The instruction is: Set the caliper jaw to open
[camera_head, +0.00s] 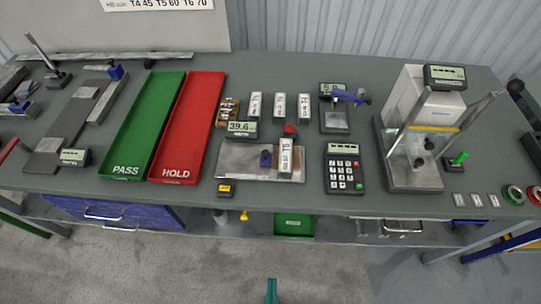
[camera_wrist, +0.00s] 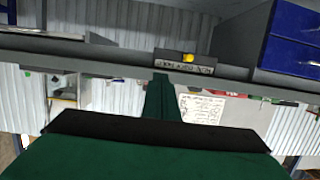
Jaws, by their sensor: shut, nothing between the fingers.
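No part is clearly labelled as the caliper. My gripper (camera_head: 271,284) is green, shut and empty, in front of the table and apart from everything. Its narrow fingers (camera_wrist: 161,82) point toward the table edge in the wrist view.
A green PASS tray (camera_head: 134,157) and red HOLD tray (camera_head: 170,170) stand left of the fixture. A keypad (camera_head: 344,168), a gauge with a blue lever (camera_head: 335,120) and a tall press (camera_head: 415,178) stand right. A yellow-buttoned box (camera_wrist: 187,58) sits at the front edge.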

